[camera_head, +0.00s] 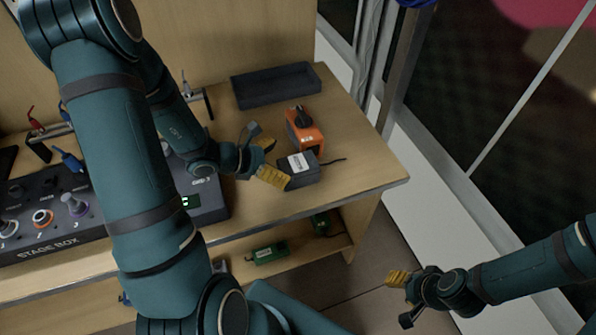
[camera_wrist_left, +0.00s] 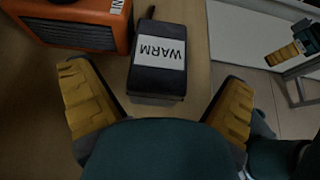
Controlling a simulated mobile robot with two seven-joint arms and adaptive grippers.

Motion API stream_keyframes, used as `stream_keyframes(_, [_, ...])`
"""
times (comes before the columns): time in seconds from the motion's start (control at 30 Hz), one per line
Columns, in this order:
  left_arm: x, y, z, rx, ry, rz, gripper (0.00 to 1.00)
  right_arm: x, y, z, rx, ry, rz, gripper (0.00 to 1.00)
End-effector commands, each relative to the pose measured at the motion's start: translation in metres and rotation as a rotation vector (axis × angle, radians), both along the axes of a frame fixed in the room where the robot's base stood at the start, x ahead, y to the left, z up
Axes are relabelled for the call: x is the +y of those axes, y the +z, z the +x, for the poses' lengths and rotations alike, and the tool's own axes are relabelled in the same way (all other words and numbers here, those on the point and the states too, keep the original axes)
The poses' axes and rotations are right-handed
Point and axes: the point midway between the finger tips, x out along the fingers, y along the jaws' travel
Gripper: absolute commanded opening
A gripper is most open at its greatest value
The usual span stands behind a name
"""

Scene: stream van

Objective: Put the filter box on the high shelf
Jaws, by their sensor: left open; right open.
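A small dark box (camera_head: 302,171) with a white label lies on the wooden worktop near its front edge, with a cable behind it. In the left wrist view the box (camera_wrist_left: 158,62) has a label reading WARM; I take it to be the filter box. My left gripper (camera_head: 275,160) is open and close beside it. In the left wrist view the box lies ahead between the two yellow finger pads, apart from both. My right gripper (camera_head: 397,298) is open and empty, off the worktop at the lower right. I cannot make out a high shelf for certain.
An orange device (camera_head: 305,128) with a black knob stands just behind the box. A dark empty tray (camera_head: 276,85) lies at the back. The stage box (camera_head: 95,215) fills the left. A lower shelf (camera_head: 305,250) holds green items. The worktop's right end (camera_head: 370,160) is clear.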

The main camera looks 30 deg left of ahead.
Motion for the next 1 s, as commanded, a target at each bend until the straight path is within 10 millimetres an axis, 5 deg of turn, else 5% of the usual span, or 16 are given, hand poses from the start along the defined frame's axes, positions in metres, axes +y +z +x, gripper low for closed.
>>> stream_keyframes(0.23, [-0.021, -0.017, 0.024, 0.000, -0.004, 0.000, 1.00, 0.000, -0.010, 0.002, -0.005, -0.001, -0.001, 0.47])
stream_keyframes(0.57, [-0.024, -0.018, 0.028, 0.000, -0.001, 0.000, 1.00, 0.000, -0.010, 0.002, -0.006, -0.001, -0.001, 0.47])
stream_keyframes(0.77, [-0.024, -0.018, 0.028, 0.000, -0.001, 0.000, 0.30, 0.000, -0.010, 0.002, -0.005, -0.001, -0.001, 0.47])
stream_keyframes(1.0, [-0.024, -0.019, 0.028, 0.001, -0.002, 0.001, 0.25, 0.000, -0.010, 0.002, -0.005, -0.001, -0.001, 0.47])
